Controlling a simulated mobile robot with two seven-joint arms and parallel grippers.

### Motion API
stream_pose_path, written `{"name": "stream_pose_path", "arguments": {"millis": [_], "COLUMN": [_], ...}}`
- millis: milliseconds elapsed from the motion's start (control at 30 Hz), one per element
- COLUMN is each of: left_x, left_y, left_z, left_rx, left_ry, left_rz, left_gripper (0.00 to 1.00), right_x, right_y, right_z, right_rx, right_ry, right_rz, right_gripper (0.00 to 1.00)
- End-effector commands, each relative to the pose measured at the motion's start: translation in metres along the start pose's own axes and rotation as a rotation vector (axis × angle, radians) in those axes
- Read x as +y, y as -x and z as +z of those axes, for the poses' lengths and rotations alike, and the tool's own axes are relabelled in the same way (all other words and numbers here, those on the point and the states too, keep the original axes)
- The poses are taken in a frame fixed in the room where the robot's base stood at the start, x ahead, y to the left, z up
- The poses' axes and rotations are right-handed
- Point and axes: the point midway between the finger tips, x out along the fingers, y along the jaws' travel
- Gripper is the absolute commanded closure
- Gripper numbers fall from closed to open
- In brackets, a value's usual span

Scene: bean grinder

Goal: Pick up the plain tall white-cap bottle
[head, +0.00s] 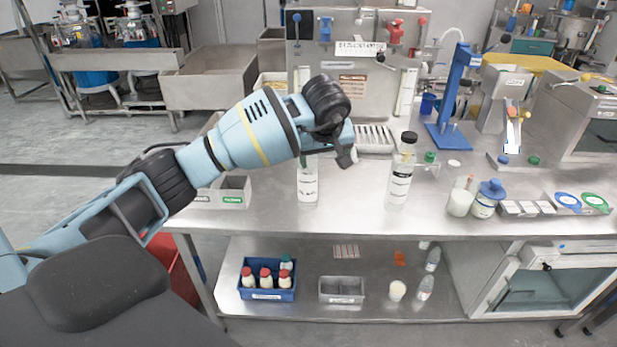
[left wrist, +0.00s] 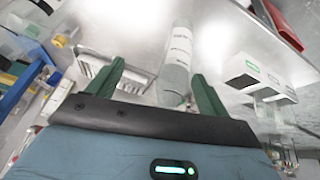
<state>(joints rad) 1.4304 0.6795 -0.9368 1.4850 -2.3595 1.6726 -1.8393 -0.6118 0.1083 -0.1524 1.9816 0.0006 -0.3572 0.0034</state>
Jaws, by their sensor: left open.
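A tall pale bottle (head: 307,182) with a white label stands upright on the steel bench. Its top is hidden behind my left gripper in the head view, so I cannot see its cap there. A similar tall bottle (head: 400,172) with a black cap stands to its right. My left gripper (head: 344,150) hangs above the bench near the first bottle's top. In the left wrist view, my gripper's green fingers (left wrist: 158,70) are apart, with a tall labelled bottle (left wrist: 178,55) showing between and beyond them. No contact is visible. My right gripper is not in view.
A white beaker (head: 460,201) and a blue-lidded jar (head: 487,198) stand further right. A blue stand (head: 450,100) rises behind. A box with a green label (head: 232,192) sits left of the bottle. The front bench between the bottles is clear.

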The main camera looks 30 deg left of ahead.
Motion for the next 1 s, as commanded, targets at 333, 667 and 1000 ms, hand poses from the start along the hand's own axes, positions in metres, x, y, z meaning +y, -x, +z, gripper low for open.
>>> {"name": "stream_pose_path", "arguments": {"millis": [333, 667, 1000], "left_x": [-0.023, -0.025, -0.029], "left_y": [0.024, -0.002, -0.027], "left_z": [-0.045, -0.046, -0.048], "left_rx": [0.125, 0.121, 0.118], "left_ry": [-0.034, -0.032, -0.03], "left_rz": [-0.111, -0.109, -0.108], "left_gripper": [0.21, 0.21, 0.21], "right_x": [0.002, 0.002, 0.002], "right_y": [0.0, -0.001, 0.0], "right_z": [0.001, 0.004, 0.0], "right_rx": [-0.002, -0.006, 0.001], "right_ry": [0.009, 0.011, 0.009], "right_rz": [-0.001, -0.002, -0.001], "right_gripper": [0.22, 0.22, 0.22]}}
